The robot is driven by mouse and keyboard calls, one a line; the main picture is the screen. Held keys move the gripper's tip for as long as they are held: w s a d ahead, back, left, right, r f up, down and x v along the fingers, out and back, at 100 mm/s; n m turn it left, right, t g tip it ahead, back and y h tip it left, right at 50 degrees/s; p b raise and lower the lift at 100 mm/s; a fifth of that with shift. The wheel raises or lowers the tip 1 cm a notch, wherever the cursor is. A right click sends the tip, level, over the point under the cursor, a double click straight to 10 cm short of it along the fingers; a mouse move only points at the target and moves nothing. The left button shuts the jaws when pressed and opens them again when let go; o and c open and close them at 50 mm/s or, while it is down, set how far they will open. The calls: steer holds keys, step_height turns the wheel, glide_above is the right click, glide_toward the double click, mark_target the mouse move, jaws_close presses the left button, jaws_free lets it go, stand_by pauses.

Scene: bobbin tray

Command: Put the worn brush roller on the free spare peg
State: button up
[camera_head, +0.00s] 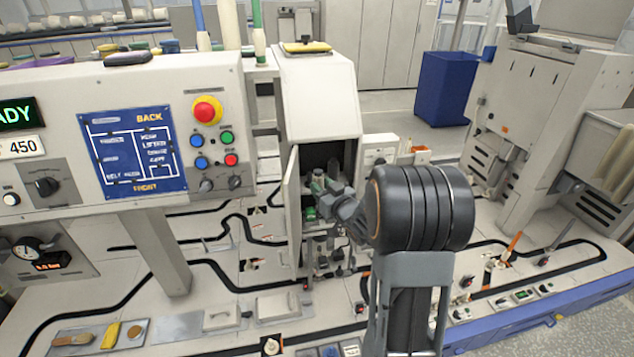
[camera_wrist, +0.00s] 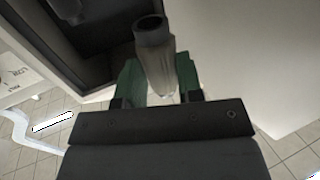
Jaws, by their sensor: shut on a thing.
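My gripper (camera_head: 318,196) is in front of the open cabinet, right of its door. In the wrist view my gripper (camera_wrist: 160,82) has its green-padded jaws shut on a pale grey roller (camera_wrist: 157,62) with a dark, hollow-looking end. The roller points away from the palm, and its lower part is hidden between the jaws. In the head view the roller is small and partly covered, and its wear cannot be judged. A dark rounded part (camera_wrist: 70,8) shows inside the cabinet at the upper left; I cannot tell whether it is a peg. I cannot identify the free spare peg with certainty.
The white cabinet (camera_head: 316,95) has a dark opening and a narrow door (camera_head: 293,205) standing open on the left. A control panel (camera_head: 215,120) stands left of it. Black belt tracks, small fittings and short upright rods cover the pale deck. A blue bin (camera_head: 445,88) stands behind.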

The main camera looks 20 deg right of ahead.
steer(key=shift+w+d+r, duration=0.25)
steer(key=shift+w+r, duration=0.1)
steer(key=shift+w, duration=0.2)
steer(key=p, duration=0.3)
glide_above(310, 173)
steer(key=s, duration=0.1)
steer(key=shift+s+d+f+b, duration=0.15)
steer(key=shift+s+f+b, duration=0.05)
steer(key=shift+f+b, duration=0.5)
stand_by(0.4)
steer(key=shift+f+b, duration=0.3)
steer(key=shift+b, duration=0.25)
stand_by(0.4)
steer(key=shift+f+b, duration=2)
steer(key=shift+f, duration=0.25)
steer(key=shift+f, duration=0.15)
